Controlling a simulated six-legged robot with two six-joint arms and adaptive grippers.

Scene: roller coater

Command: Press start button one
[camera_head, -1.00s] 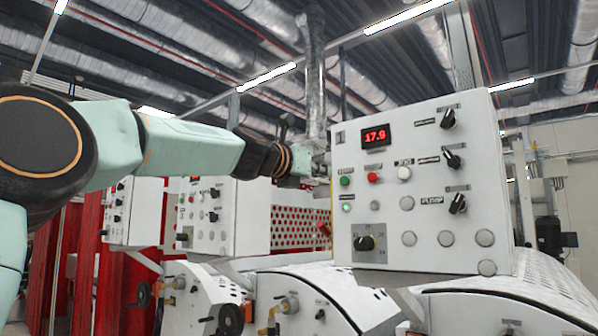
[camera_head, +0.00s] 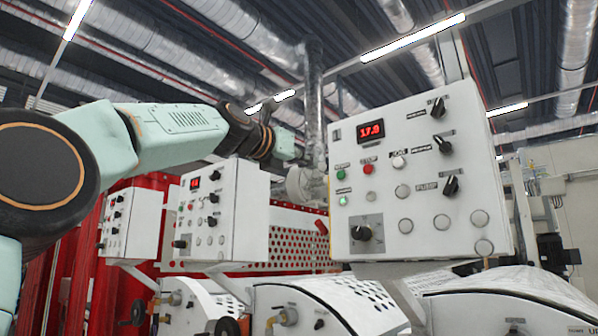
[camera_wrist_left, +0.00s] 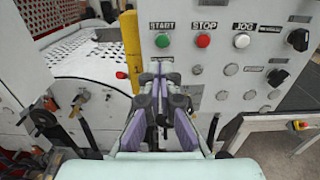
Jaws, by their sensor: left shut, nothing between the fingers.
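The white control panel (camera_head: 425,170) stands right of center in the head view. Its green start button (camera_head: 341,174) sits at the upper left of the button rows, beside a red stop button (camera_head: 368,170) and a white jog button (camera_head: 399,162). In the left wrist view the green button (camera_wrist_left: 162,41) is under the START label, just beyond my fingertips. My left gripper (camera_wrist_left: 160,70) is shut and empty, pointing at the panel below that button, and appears apart from it. In the head view the gripper (camera_head: 315,157) is small, left of the panel's edge. My right gripper is out of view.
Two similar panels (camera_head: 232,215) stand further left, before red perforated guards (camera_head: 295,240). A black knob (camera_head: 361,233) and selector switches (camera_head: 450,186) protrude from the near panel. White curved machine covers (camera_head: 335,305) lie below. A yellow post (camera_wrist_left: 130,50) stands left of the fingers.

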